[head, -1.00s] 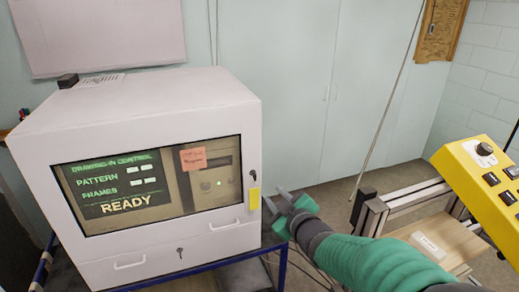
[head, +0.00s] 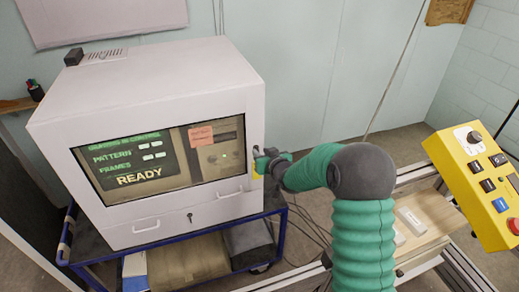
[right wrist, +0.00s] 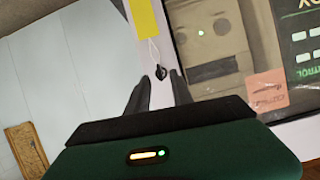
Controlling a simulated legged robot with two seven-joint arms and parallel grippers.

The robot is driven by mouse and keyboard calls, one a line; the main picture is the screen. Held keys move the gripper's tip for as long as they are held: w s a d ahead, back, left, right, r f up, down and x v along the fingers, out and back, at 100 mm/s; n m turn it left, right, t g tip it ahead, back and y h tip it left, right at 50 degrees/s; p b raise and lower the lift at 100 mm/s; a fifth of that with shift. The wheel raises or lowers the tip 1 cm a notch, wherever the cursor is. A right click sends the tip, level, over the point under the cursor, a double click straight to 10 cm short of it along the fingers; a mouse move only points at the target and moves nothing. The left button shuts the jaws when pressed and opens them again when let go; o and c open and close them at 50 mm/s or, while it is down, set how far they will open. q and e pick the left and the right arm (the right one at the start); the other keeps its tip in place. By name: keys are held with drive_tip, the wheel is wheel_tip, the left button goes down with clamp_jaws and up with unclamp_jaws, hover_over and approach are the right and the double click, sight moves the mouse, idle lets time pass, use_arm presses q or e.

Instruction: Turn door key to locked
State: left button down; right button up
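The white cabinet (head: 150,90) stands on a blue-framed cart, its windowed door facing me. The door key (right wrist: 161,73) is a small dark piece at the door's edge, with a yellow tag (right wrist: 145,18) tied to it. My right gripper (head: 262,160) is at the cabinet's right front edge in the head view and hides the key there. In the right wrist view, the right gripper (right wrist: 159,78) is open, its two dark fingers apart with the key at their tips, between them. I cannot tell whether they touch it. My left gripper is in no view.
A display behind the window reads READY (head: 140,179). A drawer with a small lock (head: 190,217) is below the door. A yellow control box (head: 470,180) with a red button stands at the right. Cables hang beside the cart (head: 272,205).

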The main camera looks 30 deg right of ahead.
drive_tip(key=shift+x, duration=1.2)
drive_tip(key=shift+a, duration=0.1)
drive_tip(key=shift+c, duration=0.7)
drive_tip(key=shift+r, duration=0.1)
clamp_jaws()
drive_tip(key=shift+n+b, duration=0.3)
drive_tip(key=shift+b, duration=0.5)
